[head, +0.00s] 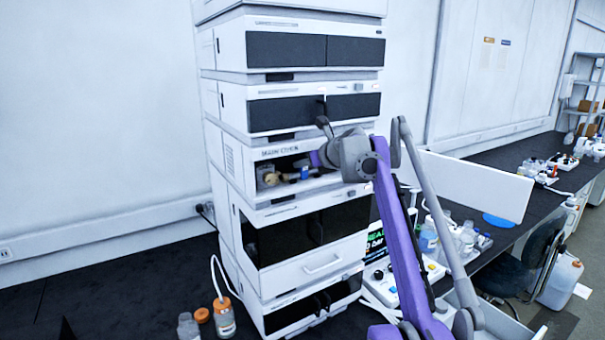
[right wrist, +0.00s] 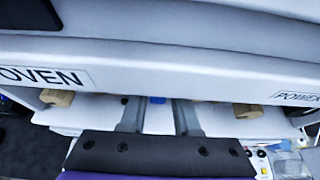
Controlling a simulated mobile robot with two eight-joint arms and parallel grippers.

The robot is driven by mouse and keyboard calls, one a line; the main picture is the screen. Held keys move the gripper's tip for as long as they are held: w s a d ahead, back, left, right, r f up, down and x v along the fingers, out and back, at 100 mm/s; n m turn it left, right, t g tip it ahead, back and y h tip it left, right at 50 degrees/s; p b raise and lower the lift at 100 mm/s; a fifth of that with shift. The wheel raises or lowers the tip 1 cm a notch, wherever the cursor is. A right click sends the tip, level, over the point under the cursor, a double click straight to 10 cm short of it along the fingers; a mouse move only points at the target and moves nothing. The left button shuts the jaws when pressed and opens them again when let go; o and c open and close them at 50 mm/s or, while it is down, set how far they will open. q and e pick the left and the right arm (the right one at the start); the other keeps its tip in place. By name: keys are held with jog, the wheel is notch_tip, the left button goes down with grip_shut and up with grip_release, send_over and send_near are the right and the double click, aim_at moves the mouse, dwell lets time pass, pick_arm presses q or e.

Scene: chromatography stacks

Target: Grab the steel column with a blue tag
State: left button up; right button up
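The open oven bay (head: 262,158) in the middle of the instrument stack holds a small blue tag (head: 304,173) and beige fittings (head: 270,179). The steel column itself is mostly hidden. My right gripper (head: 316,160) is at the bay's opening, close to the blue tag; its fingertips are hard to make out in the head view. In the right wrist view its two fingers are apart, reaching under the oven's upper edge, with a blue patch (right wrist: 157,100) showing between their far ends. No contact can be made out. My left gripper is not in view.
Oven housing (right wrist: 200,50) lies just above the right fingers. Beige blocks (right wrist: 57,97) (right wrist: 248,112) flank them. More modules stand above and below the bay. Bottles (head: 429,240) and a white panel (head: 475,187) are to the right.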

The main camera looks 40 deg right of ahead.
grip_shut()
jog(key=shift+r, duration=0.1)
